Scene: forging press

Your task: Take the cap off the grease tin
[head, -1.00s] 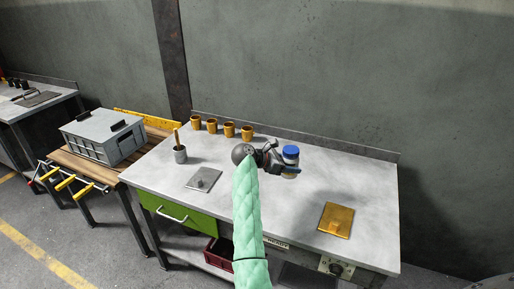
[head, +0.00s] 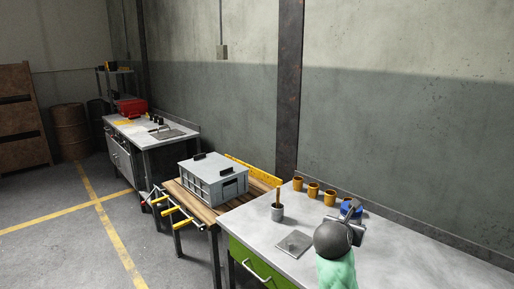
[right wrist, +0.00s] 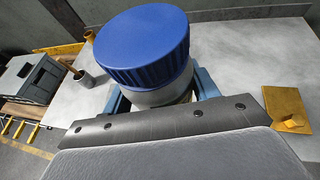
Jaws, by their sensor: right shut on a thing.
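The grease tin has a wide ribbed blue cap (right wrist: 145,45) seated on a pale grey body (right wrist: 162,94). My right gripper (right wrist: 160,97) is shut around the body below the cap, with a blue finger on each side. In the head view the blue cap (head: 350,209) shows just behind my right gripper (head: 352,217), over the workbench. My wrist hides most of the tin there, and I cannot tell whether it touches the bench. My left gripper is not in view.
Several orange cups (head: 313,189) stand along the back of the grey workbench (head: 400,255). A grey pot (head: 277,212) with a stick and a flat metal plate (head: 294,243) sit at its left. An orange plate (right wrist: 285,104) lies right. A grey crate (head: 213,176) stands on a wooden table.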

